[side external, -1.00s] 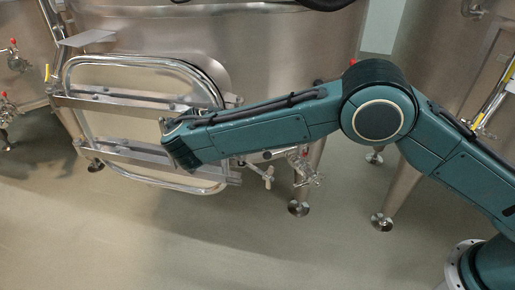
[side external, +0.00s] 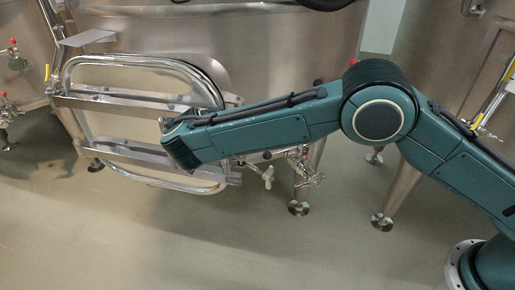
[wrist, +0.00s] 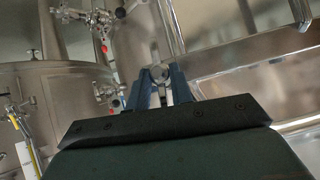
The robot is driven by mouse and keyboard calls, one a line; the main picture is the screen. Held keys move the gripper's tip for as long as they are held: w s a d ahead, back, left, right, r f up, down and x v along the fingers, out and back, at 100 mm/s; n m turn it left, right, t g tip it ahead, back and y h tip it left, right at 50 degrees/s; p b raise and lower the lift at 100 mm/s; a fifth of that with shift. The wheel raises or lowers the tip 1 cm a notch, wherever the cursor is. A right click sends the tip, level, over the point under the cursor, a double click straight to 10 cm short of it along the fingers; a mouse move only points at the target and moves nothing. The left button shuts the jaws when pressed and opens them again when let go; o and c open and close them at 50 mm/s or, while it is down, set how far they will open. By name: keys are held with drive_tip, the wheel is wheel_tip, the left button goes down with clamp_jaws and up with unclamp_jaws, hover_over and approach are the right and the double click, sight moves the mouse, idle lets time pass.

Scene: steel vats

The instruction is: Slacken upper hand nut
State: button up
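In the side external view a hand nut with a pale T-shaped handle (side external: 267,175) hangs below my forearm, to the right of the vat's door (side external: 140,122). I see no second hand nut clearly there; my arm covers the area above this one. My gripper's fingers are hidden behind my wrist in that view. In the wrist view my gripper (wrist: 160,76) has two blue fingers standing apart, with a small grey metal part between or just beyond their tips. I cannot tell whether the fingers touch it or whether it is the upper hand nut.
A valve fitting (side external: 305,167) sits right of the T-handle, near a vat leg (side external: 300,195). The door has metal crossbars and a tubular rim (side external: 150,58). Another vat (side external: 425,60) stands at right. The floor in front (side external: 200,245) is clear.

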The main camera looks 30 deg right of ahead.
drive_tip(key=shift+s, duration=0.1)
drive_tip(key=s+a, duration=0.6)
drive_tip(key=shift+a, duration=0.15)
idle(1.1)
drive_tip(key=shift+s, duration=0.1)
